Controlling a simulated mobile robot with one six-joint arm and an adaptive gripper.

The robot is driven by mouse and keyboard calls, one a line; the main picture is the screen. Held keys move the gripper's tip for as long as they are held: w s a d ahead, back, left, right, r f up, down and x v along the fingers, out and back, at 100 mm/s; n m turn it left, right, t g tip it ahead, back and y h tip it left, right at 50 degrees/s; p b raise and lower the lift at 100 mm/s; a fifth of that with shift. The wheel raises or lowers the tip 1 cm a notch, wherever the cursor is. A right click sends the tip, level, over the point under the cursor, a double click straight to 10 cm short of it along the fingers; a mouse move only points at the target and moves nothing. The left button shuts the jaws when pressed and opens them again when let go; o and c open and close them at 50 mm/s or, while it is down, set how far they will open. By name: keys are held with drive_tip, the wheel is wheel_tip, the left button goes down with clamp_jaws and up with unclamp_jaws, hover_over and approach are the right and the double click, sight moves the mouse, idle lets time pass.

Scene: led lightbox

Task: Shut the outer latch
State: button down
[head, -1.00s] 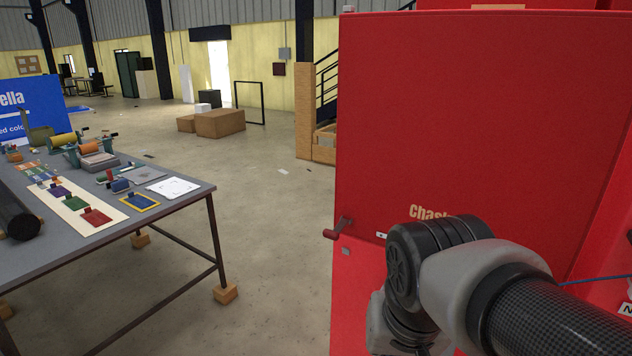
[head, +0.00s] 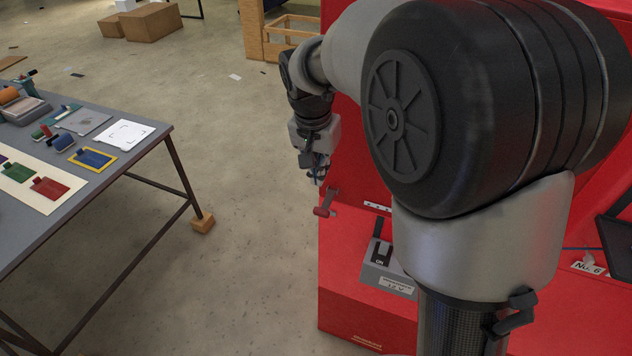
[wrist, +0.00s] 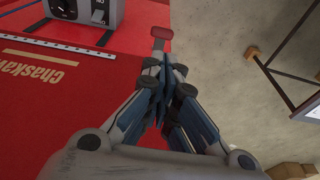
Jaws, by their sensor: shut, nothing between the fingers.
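The outer latch is a small red-handled lever (head: 326,202) at the left edge of the big red housing (head: 340,297). Its handle points down and to the left in the head view. In the wrist view the latch (wrist: 160,33) shows just beyond my fingertips, its stem partly hidden by them. My gripper (head: 317,179) points down, with its fingertips slightly above and left of the latch. In the wrist view my gripper (wrist: 163,68) has its fingers together and empty. I cannot tell whether the fingertips touch the latch.
A grey switch box (head: 388,270) marked ON sits on the housing, right of the latch. A grey worktable (head: 135,158) with printing tools and colored cards stands to the left. Bare floor (head: 240,150) lies between them.

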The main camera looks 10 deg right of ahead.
sight(322, 209)
drive_tip(key=f, duration=0.4)
drive_tip(key=w+d+f, duration=0.1)
drive_tip(key=f, duration=0.3)
drive_tip(key=w+f, duration=0.1)
drive_tip(key=f, duration=0.3)
drive_tip(key=shift+d+f, duration=0.15)
drive_tip(key=shift+d, duration=0.05)
drive_tip(key=shift+f, duration=0.15)
drive_tip(key=shift+s+a+f+b, duration=0.1)
drive_tip(key=shift+s+b, duration=0.05)
drive_tip(key=shift+b, duration=0.95)
